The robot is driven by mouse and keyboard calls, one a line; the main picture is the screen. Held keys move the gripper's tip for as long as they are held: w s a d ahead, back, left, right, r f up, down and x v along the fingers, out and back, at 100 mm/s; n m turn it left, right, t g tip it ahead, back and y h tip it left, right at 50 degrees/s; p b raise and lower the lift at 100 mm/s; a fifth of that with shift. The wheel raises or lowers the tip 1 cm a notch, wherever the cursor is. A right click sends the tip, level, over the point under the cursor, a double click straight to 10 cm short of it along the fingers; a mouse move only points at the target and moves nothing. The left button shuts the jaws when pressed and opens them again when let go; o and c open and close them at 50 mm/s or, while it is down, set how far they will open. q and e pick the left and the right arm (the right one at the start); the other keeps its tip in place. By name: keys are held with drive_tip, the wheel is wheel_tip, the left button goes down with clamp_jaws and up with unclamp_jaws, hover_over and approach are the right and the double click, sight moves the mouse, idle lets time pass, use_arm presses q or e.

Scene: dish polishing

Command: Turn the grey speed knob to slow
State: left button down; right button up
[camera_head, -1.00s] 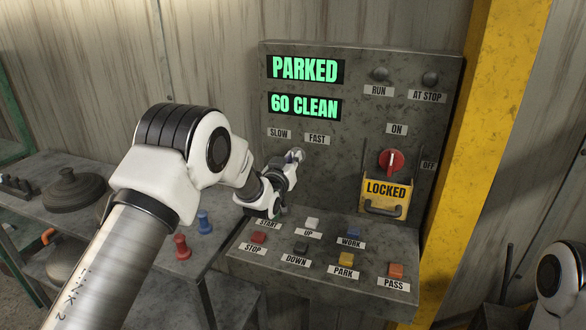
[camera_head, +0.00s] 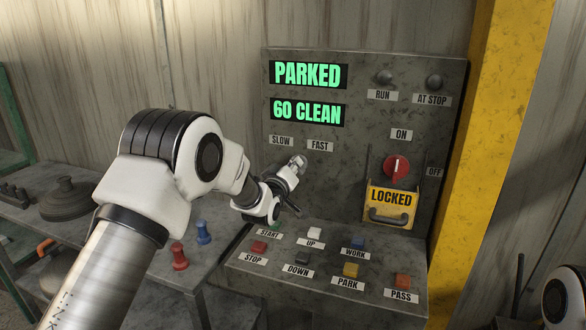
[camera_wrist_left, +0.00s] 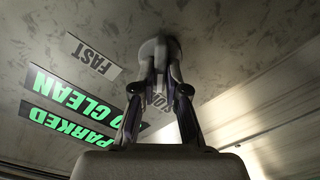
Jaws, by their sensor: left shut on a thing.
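The grey speed knob (camera_wrist_left: 160,48) shows in the left wrist view, standing out from the panel between my fingertips. My left gripper (camera_wrist_left: 160,78) is shut on it; in the head view the gripper (camera_head: 298,164) reaches the panel just below the FAST label (camera_head: 320,145) and largely hides the knob. The SLOW label (camera_head: 281,141) is to the left of FAST. In the wrist view SLOW (camera_wrist_left: 156,100) is partly covered by my fingers, and FAST (camera_wrist_left: 92,58) is to the left. I cannot read the knob's setting. My right gripper is out of view.
The panel displays read PARKED (camera_head: 308,74) and 60 CLEAN (camera_head: 308,110). A red switch (camera_head: 396,168) sits above a yellow LOCKED plate (camera_head: 390,204). Several labelled buttons, including a yellow one (camera_head: 351,270), lie below my left gripper. A yellow post (camera_head: 490,150) stands at right.

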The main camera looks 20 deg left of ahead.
use_arm(q)
drive_tip(key=c, duration=1.5)
unclamp_jaws()
drive_tip(key=o, duration=0.3)
drive_tip(key=shift+w+d, duration=0.1)
drive_tip(key=shift+w, duration=0.05)
drive_tip(key=s, duration=1.2)
drive_tip(key=shift+a+f, duration=0.15)
drive_tip(key=shift+a, duration=0.05)
